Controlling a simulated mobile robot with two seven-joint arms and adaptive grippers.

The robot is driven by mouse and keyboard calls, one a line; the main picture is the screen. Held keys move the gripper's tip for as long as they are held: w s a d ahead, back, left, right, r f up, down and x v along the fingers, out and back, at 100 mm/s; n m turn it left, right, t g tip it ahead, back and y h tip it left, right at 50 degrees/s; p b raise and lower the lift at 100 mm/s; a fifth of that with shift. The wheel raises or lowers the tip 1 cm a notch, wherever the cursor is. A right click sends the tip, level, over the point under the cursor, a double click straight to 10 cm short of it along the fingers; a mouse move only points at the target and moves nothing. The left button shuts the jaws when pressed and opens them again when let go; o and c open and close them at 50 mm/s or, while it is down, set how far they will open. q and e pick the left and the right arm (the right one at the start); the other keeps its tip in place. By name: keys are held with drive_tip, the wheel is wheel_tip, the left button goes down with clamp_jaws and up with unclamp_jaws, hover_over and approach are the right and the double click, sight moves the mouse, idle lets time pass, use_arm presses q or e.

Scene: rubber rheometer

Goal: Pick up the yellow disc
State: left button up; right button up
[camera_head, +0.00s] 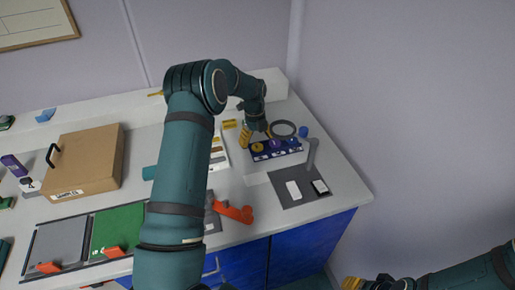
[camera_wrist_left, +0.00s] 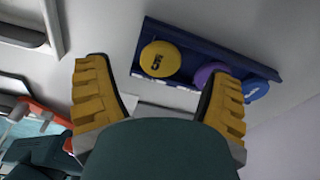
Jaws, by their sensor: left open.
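The yellow disc (camera_head: 257,147), marked 5 in the left wrist view (camera_wrist_left: 161,60), lies in a dark blue tray (camera_wrist_left: 147,26) on the white bench. A purple disc (camera_head: 275,143) and a blue disc (camera_wrist_left: 255,91) sit in the same tray, to its right. My left gripper (camera_head: 248,135) is over the tray's left end, close to the yellow disc. In the left wrist view its yellow fingers (camera_wrist_left: 160,72) are spread apart with nothing between them, and the right finger hides part of the purple disc. My right gripper (camera_head: 358,284) shows only partly at the bottom right.
A grey mat (camera_head: 304,199) with a white card lies in front of the tray. An orange-red tool (camera_head: 234,213) lies left of the mat. A cardboard box (camera_head: 82,162) stands further left. A wall is close behind the bench.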

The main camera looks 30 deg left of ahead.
use_arm(q)
wheel_tip(320, 180, down, 2)
drive_tip(key=shift+d+f, duration=0.1)
drive_tip(key=c, duration=1)
